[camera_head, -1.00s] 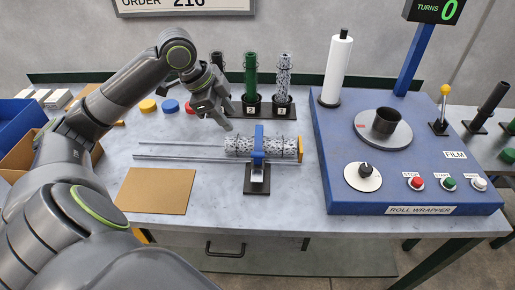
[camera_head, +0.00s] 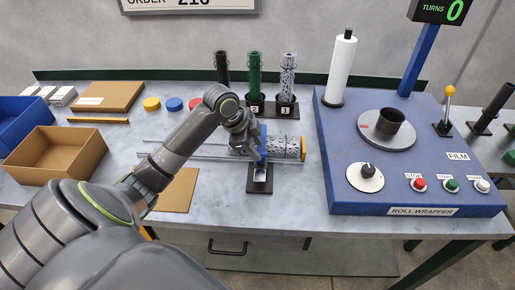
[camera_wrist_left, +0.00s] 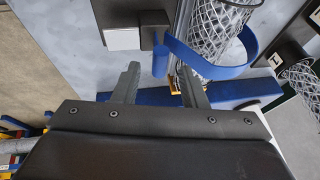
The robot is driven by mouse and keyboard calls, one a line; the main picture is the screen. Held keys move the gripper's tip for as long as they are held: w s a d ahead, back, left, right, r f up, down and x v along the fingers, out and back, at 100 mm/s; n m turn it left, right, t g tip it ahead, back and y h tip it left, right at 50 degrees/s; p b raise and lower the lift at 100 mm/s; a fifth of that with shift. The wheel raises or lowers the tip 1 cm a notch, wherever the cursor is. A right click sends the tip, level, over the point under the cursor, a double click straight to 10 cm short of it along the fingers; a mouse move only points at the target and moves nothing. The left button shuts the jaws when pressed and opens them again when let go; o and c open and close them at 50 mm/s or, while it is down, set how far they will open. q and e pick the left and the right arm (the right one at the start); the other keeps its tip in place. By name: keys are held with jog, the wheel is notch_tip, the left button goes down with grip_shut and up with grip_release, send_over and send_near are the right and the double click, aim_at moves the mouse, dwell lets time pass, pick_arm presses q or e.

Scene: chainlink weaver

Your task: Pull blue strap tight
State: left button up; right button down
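The blue strap (camera_head: 264,145) crosses the grey mesh roll (camera_head: 286,148) at a black stand (camera_head: 260,181). My left gripper (camera_head: 253,153) is at the strap, over the left part of the roll, and partly hides both. In the left wrist view, my left gripper (camera_wrist_left: 159,68) has its fingers apart, with the strap end between or just beyond the tips; contact cannot be told. My right gripper is out of view.
A blue roll wrapper (camera_head: 415,190) with a white film roll (camera_head: 341,70) stands at the right. Black-based holders with upright rolls (camera_head: 254,77) stand behind. An open cardboard box (camera_head: 52,160) and a flat brown sheet (camera_head: 176,191) lie to the left.

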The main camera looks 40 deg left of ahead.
pick_arm(q)
jog(key=shift+x, duration=0.9)
jog(key=shift+c, duration=0.2)
grip_shut()
